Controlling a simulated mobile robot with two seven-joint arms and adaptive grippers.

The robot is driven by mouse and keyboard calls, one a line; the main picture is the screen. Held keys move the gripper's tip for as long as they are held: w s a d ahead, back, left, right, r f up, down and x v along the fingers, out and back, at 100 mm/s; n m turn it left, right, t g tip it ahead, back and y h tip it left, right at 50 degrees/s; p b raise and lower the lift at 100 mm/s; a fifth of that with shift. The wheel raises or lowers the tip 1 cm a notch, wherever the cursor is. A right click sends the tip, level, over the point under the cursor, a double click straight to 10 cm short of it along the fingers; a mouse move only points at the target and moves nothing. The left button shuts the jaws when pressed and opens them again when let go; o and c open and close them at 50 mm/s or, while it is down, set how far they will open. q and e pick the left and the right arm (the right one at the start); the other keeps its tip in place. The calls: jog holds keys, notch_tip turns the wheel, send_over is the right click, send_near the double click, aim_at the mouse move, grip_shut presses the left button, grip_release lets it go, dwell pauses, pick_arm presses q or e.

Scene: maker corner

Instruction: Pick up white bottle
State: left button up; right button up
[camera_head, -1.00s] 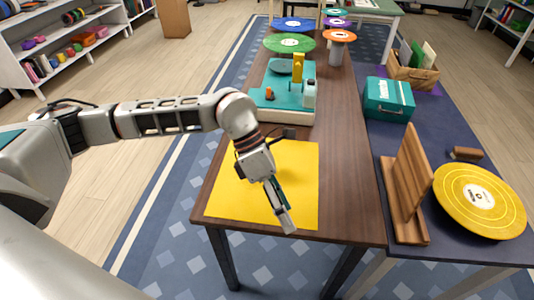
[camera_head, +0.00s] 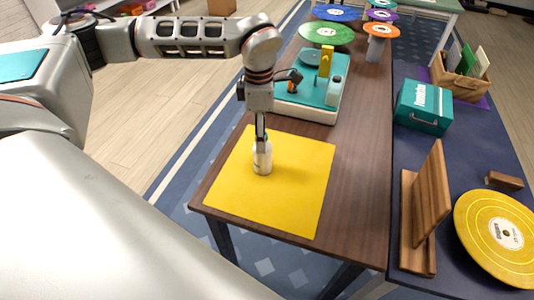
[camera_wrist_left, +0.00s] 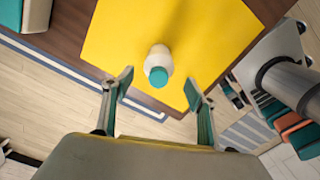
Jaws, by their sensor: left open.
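The white bottle (camera_head: 262,160) stands upright on the yellow mat (camera_head: 302,190). In the left wrist view the bottle (camera_wrist_left: 159,62) shows its teal cap, beyond and between the spread fingers. My left gripper (camera_head: 261,134) points down over the bottle in the head view and covers its top. In the left wrist view the left gripper (camera_wrist_left: 160,88) is open, with a finger on each side and nothing between the pads. Whether the fingertips are level with the cap is hard to tell. My right gripper is not in view.
A teal and cream machine (camera_head: 310,95) stands behind the mat on the wooden table (camera_head: 361,160). A wooden stand (camera_head: 424,215), a yellow disc (camera_head: 495,235) and a teal case (camera_head: 423,107) are on the right-hand table. The mat around the bottle is clear.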

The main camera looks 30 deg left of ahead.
pick_arm(q)
jog(key=shift+f, duration=0.95)
jog(key=shift+w+f, duration=0.15)
jog(key=shift+f, duration=1.05)
jog(key=shift+w+f, duration=0.1)
jog(key=shift+f, duration=1.05)
jog(key=c, duration=1.4)
